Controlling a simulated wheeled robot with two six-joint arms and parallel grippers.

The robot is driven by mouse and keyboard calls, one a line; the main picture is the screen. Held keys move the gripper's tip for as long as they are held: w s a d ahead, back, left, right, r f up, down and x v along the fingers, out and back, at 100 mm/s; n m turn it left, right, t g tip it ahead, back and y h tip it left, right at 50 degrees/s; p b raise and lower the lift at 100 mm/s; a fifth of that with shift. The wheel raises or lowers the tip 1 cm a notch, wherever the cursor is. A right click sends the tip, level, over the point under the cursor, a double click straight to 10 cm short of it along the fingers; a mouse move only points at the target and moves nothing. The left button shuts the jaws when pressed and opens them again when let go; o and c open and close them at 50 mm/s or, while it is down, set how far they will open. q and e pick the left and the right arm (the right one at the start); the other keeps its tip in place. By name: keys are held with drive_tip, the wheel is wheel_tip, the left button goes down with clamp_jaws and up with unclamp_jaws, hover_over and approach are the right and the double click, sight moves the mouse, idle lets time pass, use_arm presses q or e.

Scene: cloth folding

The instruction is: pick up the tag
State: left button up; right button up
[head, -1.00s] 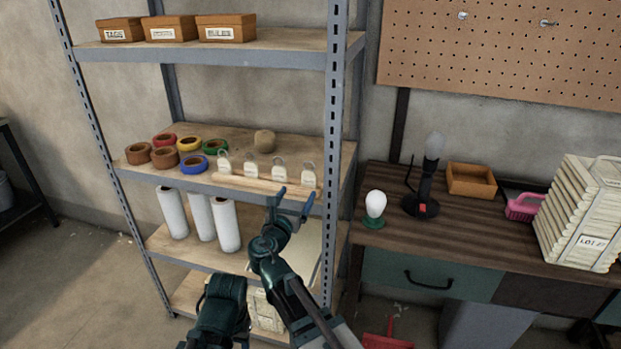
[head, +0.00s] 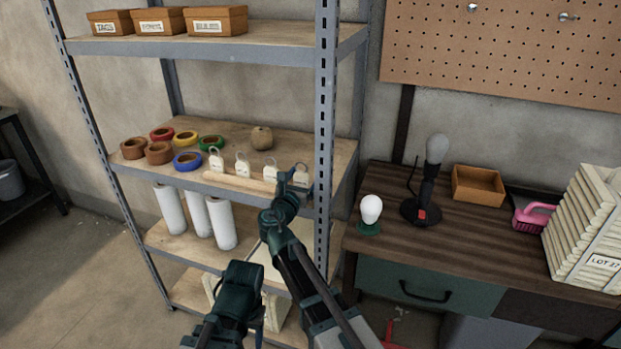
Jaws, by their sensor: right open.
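Several cream tags with metal rings stand in a row at the front of the middle shelf (head: 140,166): a left one (head: 216,161), a second (head: 242,168), a third (head: 270,174) and a right one (head: 301,175). My right gripper (head: 295,184) is open at the shelf's front edge, in front of the third and right tags. It partly hides the lower part of the right tag. I cannot tell whether a finger touches a tag.
A wooden rod (head: 236,183) lies before the tags. Tape rolls (head: 187,160) and a twine ball (head: 261,138) are behind. The metal rack post (head: 325,130) stands close right of my gripper. The upper shelf holds boxes (head: 216,20); a workbench (head: 470,235) is to the right.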

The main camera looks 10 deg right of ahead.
drive_tip(key=shift+w+d, duration=0.1)
drive_tip(key=shift+w, duration=0.3)
use_arm(q)
drive_tip(key=shift+w+d, duration=0.1)
use_arm(e)
drive_tip(key=shift+s, duration=0.1)
drive_tip(key=shift+c, duration=0.9)
drive_tip(key=c, duration=1.2)
use_arm(q)
drive_tip(key=shift+r, duration=0.15)
use_arm(e)
drive_tip(key=shift+r, duration=0.15)
drive_tip(key=shift+c, duration=0.2)
